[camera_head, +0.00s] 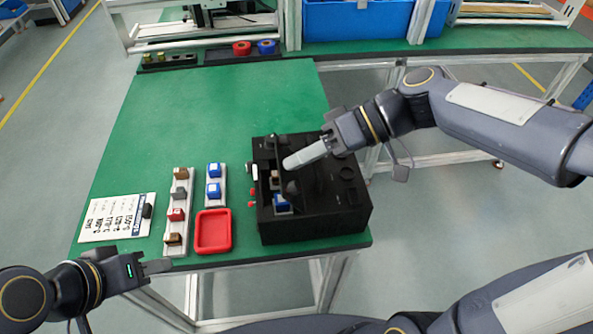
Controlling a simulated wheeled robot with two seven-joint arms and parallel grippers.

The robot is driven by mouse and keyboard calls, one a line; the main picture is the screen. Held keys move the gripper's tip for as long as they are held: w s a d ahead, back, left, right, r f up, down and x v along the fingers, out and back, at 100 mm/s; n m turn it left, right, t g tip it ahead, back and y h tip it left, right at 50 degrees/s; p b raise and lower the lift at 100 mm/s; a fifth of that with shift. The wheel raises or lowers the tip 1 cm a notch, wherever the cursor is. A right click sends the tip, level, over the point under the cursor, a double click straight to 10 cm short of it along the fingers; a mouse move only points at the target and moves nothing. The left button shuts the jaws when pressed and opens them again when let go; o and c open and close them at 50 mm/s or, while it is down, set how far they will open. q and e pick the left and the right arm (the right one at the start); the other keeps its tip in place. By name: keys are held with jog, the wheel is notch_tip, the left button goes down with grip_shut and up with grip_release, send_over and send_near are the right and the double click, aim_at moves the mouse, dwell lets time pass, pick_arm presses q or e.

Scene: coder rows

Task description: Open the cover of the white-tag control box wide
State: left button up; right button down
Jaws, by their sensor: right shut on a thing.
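The black control box (345,213) stands at the front right corner of the green table. A small white tag (252,170) shows at its left side. An opening in its top shows a brown-topped block (275,178) and a blue block (281,203) inside. My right gripper (290,163) is over the box, its fingers shut at a dark part that seems to be the cover; the grip point is largely hidden and the cover's exact angle is hard to tell. My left gripper (165,266) is at the table's front left edge, away from the box; its jaw gap cannot be seen.
Left of the box are a red tray (213,248), white racks (181,200) with several coloured blocks, and a white label board (117,218). A blue bin (362,20) stands at the back. The table's middle (220,110) is clear.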

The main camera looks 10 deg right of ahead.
jog(key=shift+d+f+y+b, duration=0.15)
jog(key=shift+d+y+b, duration=0.05)
jog(key=shift+y+b, duration=0.25)
jog(key=c, duration=1.4)
grip_release()
